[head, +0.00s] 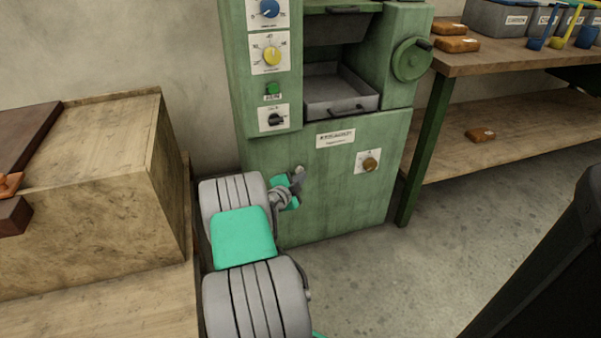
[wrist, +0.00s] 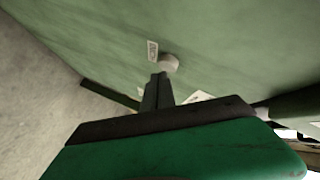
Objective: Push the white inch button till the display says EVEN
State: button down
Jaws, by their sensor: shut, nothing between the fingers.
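The white button (wrist: 168,62) is a pale round knob on the green machine's front panel, with a small label (wrist: 153,50) beside it. In the head view the button (head: 300,169) shows as a small pale spot low on the panel, just past my gripper. My gripper (wrist: 160,76) is shut and empty, its dark fingertips pointing at the button's lower edge. I cannot tell whether they touch it. In the head view my gripper (head: 298,180) is partly hidden by its own body. No display reading EVEN can be made out in either view.
The green machine (head: 330,190) also carries a blue dial (head: 269,9), a yellow dial (head: 272,56), a green button (head: 273,88), a black knob (head: 275,119) and a brass knob (head: 370,164). A wooden box (head: 90,190) stands left, a workbench (head: 520,58) right. Floor between is clear.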

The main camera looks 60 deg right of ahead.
jog(key=shift+w+d+b, duration=0.35)
jog(key=shift+b, duration=0.1)
dwell(0.5)
jog(key=shift+s+a, duration=0.65)
jog(key=s+a+p, duration=0.1)
jog(key=s+a, duration=0.2)
jog(key=shift+s+a, duration=0.25)
dwell(0.4)
dwell(0.4)
